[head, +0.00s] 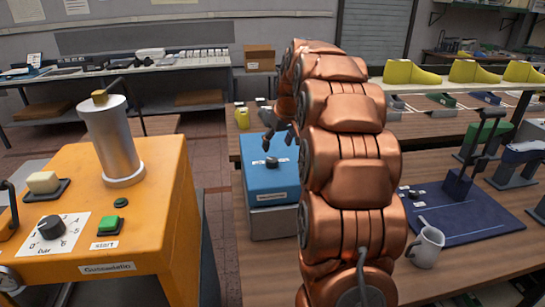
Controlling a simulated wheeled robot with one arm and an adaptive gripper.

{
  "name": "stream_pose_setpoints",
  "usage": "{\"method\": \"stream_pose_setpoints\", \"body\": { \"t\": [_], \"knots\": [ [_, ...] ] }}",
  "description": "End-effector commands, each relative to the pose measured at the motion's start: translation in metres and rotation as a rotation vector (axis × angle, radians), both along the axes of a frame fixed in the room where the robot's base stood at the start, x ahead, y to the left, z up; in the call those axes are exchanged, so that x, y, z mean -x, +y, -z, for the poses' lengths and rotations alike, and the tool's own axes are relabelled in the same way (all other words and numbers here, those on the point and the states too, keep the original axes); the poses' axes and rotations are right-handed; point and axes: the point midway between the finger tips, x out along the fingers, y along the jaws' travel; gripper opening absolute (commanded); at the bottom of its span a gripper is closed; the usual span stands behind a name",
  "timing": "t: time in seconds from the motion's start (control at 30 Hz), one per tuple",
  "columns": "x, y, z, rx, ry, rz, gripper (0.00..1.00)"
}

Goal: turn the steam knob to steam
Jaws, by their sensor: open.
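A blue box (267,190) stands on the wooden bench in the middle, with a label on its front too small to read surely. A small dark knob (272,161) sits on its top, with pale markings beside it; which setting it points to cannot be told. I take it for the steam knob. My gripper (279,130) hangs just above and behind the knob, apart from it in the picture. Its dark fingers are open and hold nothing that I can see. My copper-coloured arm hides the area right of the box.
An orange machine (150,190) with a metal cylinder (112,145), a bar dial (50,226) and a green start button (107,224) stands at left. A grey mug (427,247) and a blue mat (470,215) are at right. Yellow lasts (410,73) line a shelf.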

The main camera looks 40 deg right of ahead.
Motion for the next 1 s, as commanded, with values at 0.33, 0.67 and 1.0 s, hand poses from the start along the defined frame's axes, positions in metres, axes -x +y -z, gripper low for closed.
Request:
{"method": "stream_pose_setpoints", "body": {
  "t": [0.33, 0.67, 1.0],
  "knots": [
    [-0.013, -0.001, 0.037, -0.005, 0.01, -0.002, 0.67],
    [-0.027, -0.003, 0.069, -0.002, 0.005, 0.0, 0.67],
    [-0.027, -0.003, 0.07, -0.001, 0.003, 0.0, 0.55]
  ]
}}
